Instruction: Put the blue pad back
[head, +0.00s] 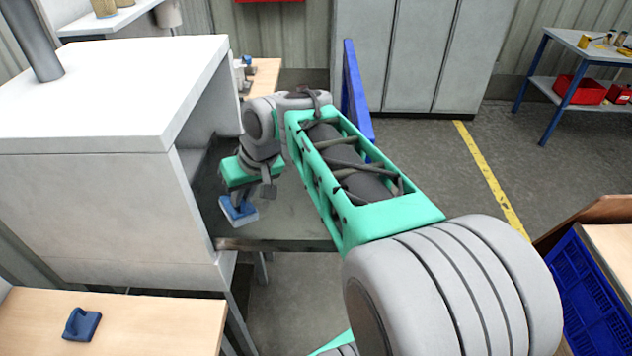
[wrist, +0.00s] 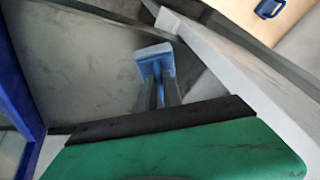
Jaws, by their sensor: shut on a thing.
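The blue pad (head: 240,213), with a pale underside, is at the end of my gripper (head: 243,197), over the dark metal floor of the white cabinet. The wrist view shows the pad (wrist: 154,58) between the fingertips of my gripper (wrist: 160,88), which is shut on it. I cannot tell whether the pad touches the floor. A dark blue piece (head: 81,323) lies on the wooden table at the front left.
The white cabinet (head: 105,95) has a side wall left of my gripper. A blue upright panel (head: 355,95) stands at the right of its opening. The wooden table (head: 150,325) is mostly bare. Blue crate (head: 590,290) is at the right; a shelf table (head: 585,55) stands far right.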

